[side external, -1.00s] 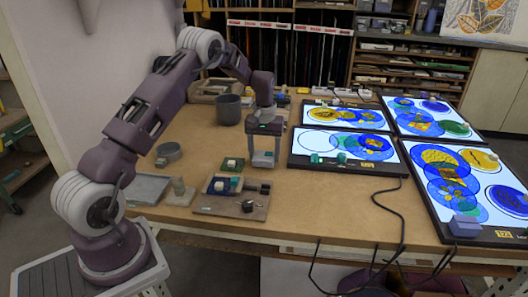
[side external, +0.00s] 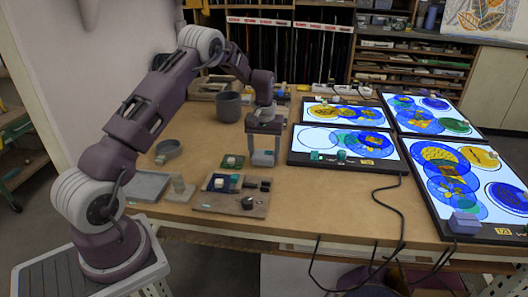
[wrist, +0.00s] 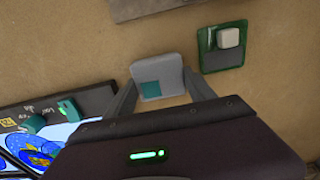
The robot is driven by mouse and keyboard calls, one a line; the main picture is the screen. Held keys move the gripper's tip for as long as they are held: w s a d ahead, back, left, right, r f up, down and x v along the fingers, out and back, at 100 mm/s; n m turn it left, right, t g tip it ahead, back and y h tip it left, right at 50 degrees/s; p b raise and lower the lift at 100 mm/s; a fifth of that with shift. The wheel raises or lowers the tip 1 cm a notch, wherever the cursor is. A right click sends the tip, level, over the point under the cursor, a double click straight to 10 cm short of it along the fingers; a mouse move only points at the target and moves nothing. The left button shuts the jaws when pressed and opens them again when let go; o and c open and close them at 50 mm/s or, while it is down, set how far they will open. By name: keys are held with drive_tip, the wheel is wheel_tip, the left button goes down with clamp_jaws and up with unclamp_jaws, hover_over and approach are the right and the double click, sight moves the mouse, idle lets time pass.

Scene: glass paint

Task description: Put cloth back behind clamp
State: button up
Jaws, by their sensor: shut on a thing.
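My gripper (side external: 263,158) is over the bench, left of the glowing panels. Its fingers are shut on a small grey pad with a teal patch (wrist: 158,78); the pad also shows low between the fingers in the side view (side external: 263,159). I cannot tell for certain whether it is the cloth, or whether it touches the bench. A wooden board (side external: 205,204) nearer the camera carries a dark blue piece with a pale block on it, dark blocks and a black knob (side external: 247,203). Which part is the clamp is unclear.
A green tile with a white block (side external: 232,161) lies left of my gripper. Light panels (side external: 345,145) with blue and yellow glass stand at right. Bare bench lies right of the board.

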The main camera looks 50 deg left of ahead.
drive_tip(key=shift+f, duration=0.25)
drive_tip(key=o, duration=1.3)
drive_tip(key=shift+c, duration=0.2)
drive_tip(key=shift+r, duration=0.1)
drive_tip(key=r, duration=0.7)
drive_tip(key=shift+d+r, duration=0.1)
drive_tip(key=shift+d, duration=0.1)
drive_tip(key=s+d+r+m+t, duration=0.1)
drive_tip(key=s+d+r+m, duration=0.1)
drive_tip(key=s+d+r, duration=0.6)
drive_tip(key=s+d+r+m+t, duration=0.2)
drive_tip(key=s+d+r, duration=0.3)
drive_tip(key=r, duration=0.5)
drive_tip(key=s+d+m+t, duration=0.1)
drive_tip(key=s+d, duration=0.4)
drive_tip(key=s, duration=0.5)
drive_tip(key=s+d+m+t, duration=0.1)
drive_tip(key=s+d+m, duration=0.3)
drive_tip(key=s, duration=0.5)
drive_tip(key=shift+s+d, duration=0.4)
drive_tip(key=shift+d, duration=0.15)
